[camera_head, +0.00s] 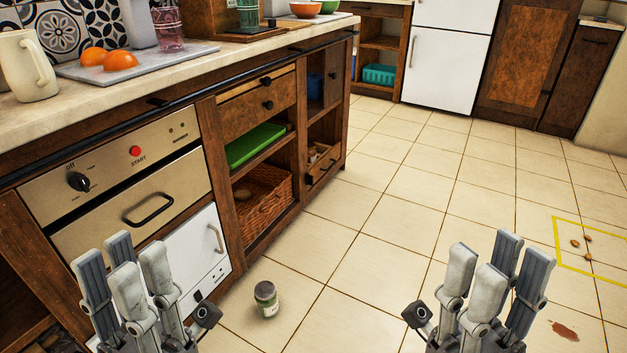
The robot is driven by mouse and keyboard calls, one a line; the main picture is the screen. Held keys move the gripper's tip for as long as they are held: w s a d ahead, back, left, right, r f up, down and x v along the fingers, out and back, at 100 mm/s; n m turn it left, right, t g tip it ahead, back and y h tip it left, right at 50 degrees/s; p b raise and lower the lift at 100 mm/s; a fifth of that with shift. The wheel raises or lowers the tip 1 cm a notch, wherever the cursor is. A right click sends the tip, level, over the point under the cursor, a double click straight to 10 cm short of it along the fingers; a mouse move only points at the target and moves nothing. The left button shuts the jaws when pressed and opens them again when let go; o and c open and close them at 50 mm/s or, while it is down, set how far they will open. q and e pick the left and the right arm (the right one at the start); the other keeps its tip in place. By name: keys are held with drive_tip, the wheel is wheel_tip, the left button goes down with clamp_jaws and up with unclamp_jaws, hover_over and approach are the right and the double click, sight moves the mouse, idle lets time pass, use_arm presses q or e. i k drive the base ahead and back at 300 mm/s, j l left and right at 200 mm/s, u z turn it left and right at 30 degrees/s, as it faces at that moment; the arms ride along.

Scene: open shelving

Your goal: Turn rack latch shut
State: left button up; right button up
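I cannot make out for certain which part is the rack latch. A white front panel (192,243) under the oven carries a small upright handle (215,238) and a small dark piece (198,296) low down. My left gripper (124,262) is open and empty, its fingers pointing up in front of the oven and covering part of the white panel. My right gripper (490,264) is open and empty over the tiled floor at the lower right, apart from anything.
The oven front (100,213) has a black knob (78,181), a red START button (135,151) and a bar handle (149,208). A jar (266,299) stands on the floor between my grippers.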

sight(308, 178)
drive_tip(key=i+l+z, duration=0.35)
drive_tip(key=i, duration=0.2)
drive_tip(key=i+z, duration=0.35)
drive_tip(key=i, duration=0.25)
drive_tip(key=i+l, duration=0.1)
drive_tip(key=i, duration=0.7)
drive_tip(key=i+l, duration=0.1)
drive_tip(key=i, duration=0.7)
drive_tip(key=i+l+u, duration=0.1)
drive_tip(key=i+u, duration=0.25)
drive_tip(key=u, duration=0.15)
drive_tip(key=i+l+u, duration=0.2)
drive_tip(key=i+u, duration=0.25)
drive_tip(key=i+l+u, duration=0.2)
drive_tip(key=u, duration=0.3)
drive_tip(key=i+l+u, duration=0.2)
drive_tip(key=l+u, duration=0.25)
drive_tip(key=i+l+u, duration=0.1)
drive_tip(key=l+u, duration=0.85)
drive_tip(key=l, duration=0.15)
drive_tip(key=i, duration=0.05)
